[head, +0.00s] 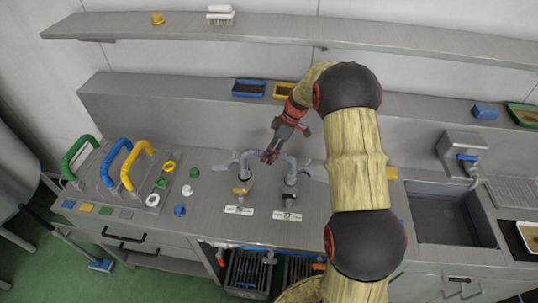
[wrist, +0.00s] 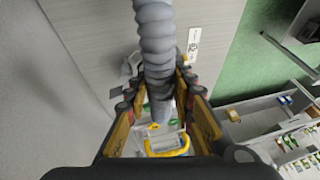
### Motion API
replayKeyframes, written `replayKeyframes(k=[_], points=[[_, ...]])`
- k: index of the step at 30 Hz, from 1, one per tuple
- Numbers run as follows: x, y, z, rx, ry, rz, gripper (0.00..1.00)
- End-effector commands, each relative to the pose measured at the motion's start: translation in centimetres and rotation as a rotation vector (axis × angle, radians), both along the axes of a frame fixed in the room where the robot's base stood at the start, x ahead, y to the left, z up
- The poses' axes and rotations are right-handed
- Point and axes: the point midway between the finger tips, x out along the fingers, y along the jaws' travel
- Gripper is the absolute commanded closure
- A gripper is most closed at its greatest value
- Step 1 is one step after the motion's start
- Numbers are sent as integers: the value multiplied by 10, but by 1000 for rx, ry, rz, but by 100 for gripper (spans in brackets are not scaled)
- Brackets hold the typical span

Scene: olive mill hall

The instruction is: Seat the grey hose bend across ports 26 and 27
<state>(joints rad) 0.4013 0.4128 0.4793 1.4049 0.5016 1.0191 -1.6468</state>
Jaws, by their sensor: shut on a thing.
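The grey hose bend (head: 288,161) arches over two upright port fittings on the steel counter in the head view. My gripper (head: 270,156) is shut on its middle from above. The bend's left end is over the left port (head: 243,186), which has a yellow part, and its right end over the right port (head: 290,190), which has a dark part. I cannot tell whether either end is fully down. White labels (head: 239,210) stand before the ports, too small to read surely. In the wrist view the ribbed grey bend (wrist: 156,45) runs between my fingers (wrist: 160,105).
Green, blue and yellow hose bends (head: 137,165) stand on a plate at the left, with several coloured caps (head: 180,210) beside them. A sink (head: 440,215) with a tap is at the right. A raised ledge (head: 160,100) runs behind the ports.

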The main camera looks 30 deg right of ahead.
Motion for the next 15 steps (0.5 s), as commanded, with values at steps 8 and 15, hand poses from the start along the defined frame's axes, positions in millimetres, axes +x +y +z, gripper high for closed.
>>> replayKeyframes(k=[8, 15], points=[[1, 0, -1, 0, -2, 0, 100], [1, 0, 0, 0, -2, 0, 71]])
